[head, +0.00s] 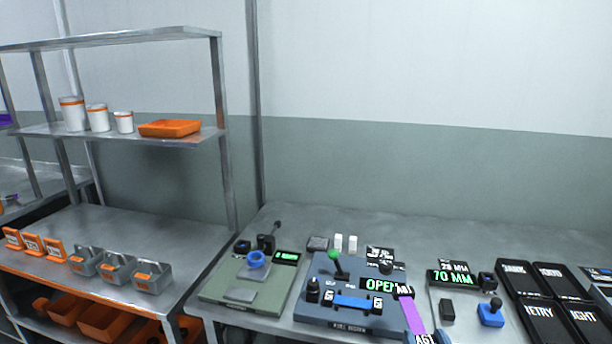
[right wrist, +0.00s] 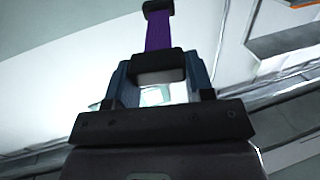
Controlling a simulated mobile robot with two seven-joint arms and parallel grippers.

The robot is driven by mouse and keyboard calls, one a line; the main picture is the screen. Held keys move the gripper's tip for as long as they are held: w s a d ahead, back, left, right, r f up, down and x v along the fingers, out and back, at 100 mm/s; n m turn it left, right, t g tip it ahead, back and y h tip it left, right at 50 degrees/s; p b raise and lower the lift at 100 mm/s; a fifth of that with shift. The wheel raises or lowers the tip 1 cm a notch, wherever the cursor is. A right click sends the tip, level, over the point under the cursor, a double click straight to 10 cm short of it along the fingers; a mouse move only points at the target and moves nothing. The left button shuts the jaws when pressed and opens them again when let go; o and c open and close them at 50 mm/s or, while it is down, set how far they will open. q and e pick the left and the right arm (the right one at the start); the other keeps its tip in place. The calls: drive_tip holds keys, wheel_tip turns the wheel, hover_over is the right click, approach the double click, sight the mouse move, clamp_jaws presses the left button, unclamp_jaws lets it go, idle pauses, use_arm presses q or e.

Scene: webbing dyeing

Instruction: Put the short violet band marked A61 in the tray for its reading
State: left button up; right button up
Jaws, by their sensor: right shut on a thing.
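The violet band (head: 413,315) shows at the lower middle of the head view, with a white-on-black tag at its upper end and another reading A61 at its lower end. My right gripper (head: 426,337), mostly cut off by the bottom edge, is shut on its lower end. In the right wrist view, the violet band (right wrist: 160,32) stretches away from between the blue fingers of the gripper (right wrist: 160,72). Several black trays stand at the right; the near ones are a tray reading RETRY (head: 541,316) and one whose label partly shows as IGHT (head: 583,317). My left gripper is not visible.
A blue-grey fixture (head: 345,325) with a green-knobbed lever and an OPEN display stands left of the band. A gauge display (head: 453,273) reads 70 MM, with a blue block (head: 490,315) nearby. A green fixture (head: 240,295) and a metal shelf (head: 110,215) stand left.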

idle(0.6)
drive_tip(key=shift+w+a+r, duration=0.1)
drive_tip(key=shift+w+r, duration=0.3)
drive_tip(key=shift+r, duration=0.25)
drive_tip(key=shift+w+a+r, duration=0.1)
drive_tip(key=shift+w+r, duration=0.25)
drive_tip(key=shift+r, duration=0.25)
drive_tip(key=w+d+r+m+h, duration=0.25)
drive_tip(key=w+d+r, duration=0.55)
drive_tip(key=w+d, duration=0.45)
drive_tip(key=d+f+h, duration=0.2)
drive_tip(key=d+f, duration=0.1)
drive_tip(key=d, duration=0.2)
drive_tip(key=shift+s+f+g, duration=0.3)
drive_tip(key=shift+s+f, duration=0.1)
drive_tip(key=shift+s, duration=0.05)
drive_tip(key=shift+d, duration=0.1)
